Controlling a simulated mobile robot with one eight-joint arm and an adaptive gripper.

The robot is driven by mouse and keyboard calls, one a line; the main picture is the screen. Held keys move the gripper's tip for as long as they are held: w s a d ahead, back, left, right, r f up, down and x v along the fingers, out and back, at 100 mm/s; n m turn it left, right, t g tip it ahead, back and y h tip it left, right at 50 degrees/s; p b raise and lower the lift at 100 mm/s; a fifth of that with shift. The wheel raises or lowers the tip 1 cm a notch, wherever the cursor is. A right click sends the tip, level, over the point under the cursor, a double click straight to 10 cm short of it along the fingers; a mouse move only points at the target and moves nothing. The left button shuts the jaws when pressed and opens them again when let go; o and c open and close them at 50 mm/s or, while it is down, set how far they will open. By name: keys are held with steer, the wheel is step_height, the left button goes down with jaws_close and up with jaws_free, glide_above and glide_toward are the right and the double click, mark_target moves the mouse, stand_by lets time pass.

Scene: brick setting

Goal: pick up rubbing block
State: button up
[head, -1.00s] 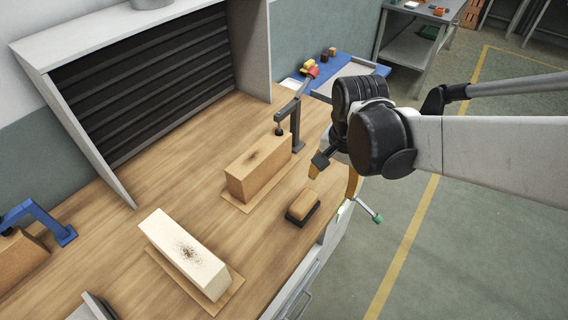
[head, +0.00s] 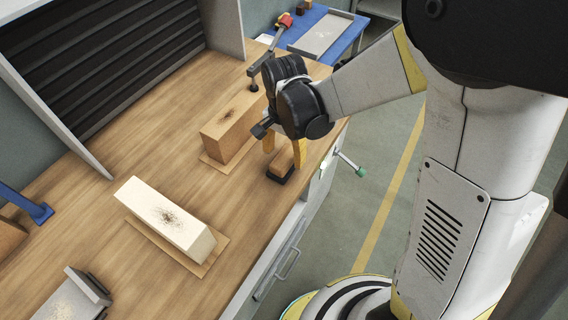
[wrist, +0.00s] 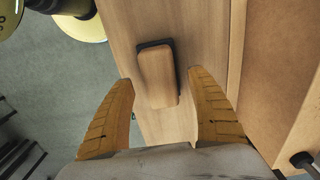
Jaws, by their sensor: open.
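The rubbing block (head: 281,167) is a small block with a rounded wooden top and a black base. It lies on the wooden bench near its front edge. My gripper (head: 284,149) is over it, with its yellow fingers apart and pointing down. In the wrist view the rubbing block (wrist: 156,78) shows in the gap between the two fingertips and reaches beyond them, with space on both sides. My gripper (wrist: 161,80) is open and empty. Part of the block is hidden behind a finger in the head view.
A tan block (head: 231,130) on a brown sheet stands just left of my gripper, with a dark clamp (head: 254,80) behind it. A pale speckled block (head: 165,218) lies nearer the front. The bench's front edge and drawers are close on the right.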

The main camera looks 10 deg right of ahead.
step_height(320, 180, down, 2)
steer(key=shift+f+b, duration=0.25)
steer(key=shift+b, duration=0.05)
steer(key=shift+r, duration=0.1)
jaws_close()
steer(key=shift+r, duration=0.15)
step_height(320, 180, up, 5)
steer(key=p, duration=0.2)
steer(key=shift+f+p, duration=0.2)
steer(key=shift+p, duration=0.15)
steer(key=s+d+r+p, duration=0.1)
steer(key=s+d+r, duration=0.1)
steer(key=d, duration=0.3)
steer(key=s+d+r+p, duration=0.2)
steer(key=d+r, duration=0.2)
steer(key=d, duration=0.1)
steer(key=shift+s+d, duration=0.25)
steer(key=shift+d, duration=0.15)
steer(key=shift+r, duration=0.1)
